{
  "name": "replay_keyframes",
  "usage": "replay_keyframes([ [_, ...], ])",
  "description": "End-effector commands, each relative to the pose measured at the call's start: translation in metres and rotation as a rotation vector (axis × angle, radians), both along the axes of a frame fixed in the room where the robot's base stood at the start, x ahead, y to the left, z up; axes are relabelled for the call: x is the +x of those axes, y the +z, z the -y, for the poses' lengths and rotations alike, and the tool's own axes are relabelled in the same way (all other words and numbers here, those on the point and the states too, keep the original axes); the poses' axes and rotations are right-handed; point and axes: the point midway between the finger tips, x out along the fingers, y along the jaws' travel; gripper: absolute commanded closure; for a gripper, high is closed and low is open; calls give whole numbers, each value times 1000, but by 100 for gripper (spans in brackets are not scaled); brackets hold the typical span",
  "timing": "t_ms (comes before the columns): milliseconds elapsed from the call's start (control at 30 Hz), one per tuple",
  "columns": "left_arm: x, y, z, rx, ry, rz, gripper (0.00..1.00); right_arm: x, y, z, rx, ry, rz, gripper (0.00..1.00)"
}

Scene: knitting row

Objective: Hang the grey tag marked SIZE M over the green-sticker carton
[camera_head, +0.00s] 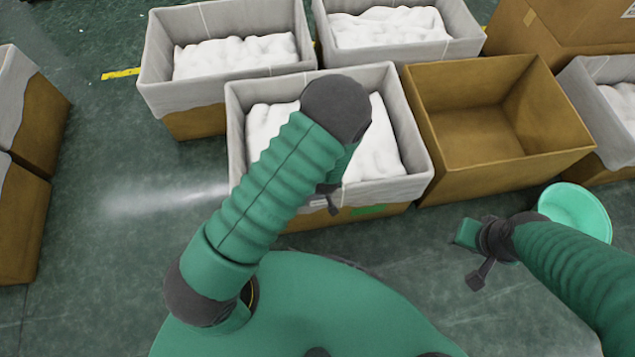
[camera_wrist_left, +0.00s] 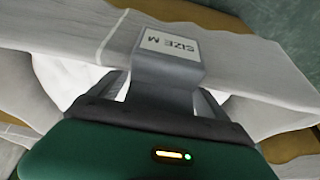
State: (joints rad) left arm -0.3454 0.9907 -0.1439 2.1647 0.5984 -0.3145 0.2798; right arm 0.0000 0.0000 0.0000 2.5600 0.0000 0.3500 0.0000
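The green-sticker carton (camera_head: 418,163) stands in the middle of the head view, lined in grey and filled with white material. Its green sticker (camera_head: 369,210) shows low on the near side. My left gripper (camera_wrist_left: 165,82) is at its near wall; in the head view my arm mostly hides it. In the left wrist view the grey tag (camera_wrist_left: 172,72) lies between its fingertips, which look closed against the tag's sides. The SIZE M label reads upside down. The tag overlaps the grey-lined rim; I cannot tell whether it rests on it. My right gripper (camera_head: 467,233) is empty-looking, its fingers unclear.
An empty brown carton (camera_head: 560,150) stands right of the green-sticker carton. Two lined, filled cartons, one at back left (camera_head: 155,75) and one at back middle (camera_head: 462,42), stand behind. A mint bowl (camera_head: 575,210) is beside my right arm.

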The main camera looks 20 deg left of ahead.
Motion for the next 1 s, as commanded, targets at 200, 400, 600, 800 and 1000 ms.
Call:
replay_keyframes([
  [200, 0, 0, 0, 0, 0, 0, 7, 0, 0, 0, 0, 0, 0, 64],
  [400, -2, 10, 1, 0, -1, -1, 7, 0, 10, 0, 0, 0, 0, 64],
  [600, -14, 54, 10, 0, -1, -1, 7, 0, 56, 0, 0, 0, 0, 64],
  [800, -30, 103, 21, 0, -2, -2, 7, 0, 106, 0, 0, 0, 0, 64],
  [1000, -44, 142, 31, 1, -2, -2, 7, 0, 146, 0, 0, 0, 0, 64],
])
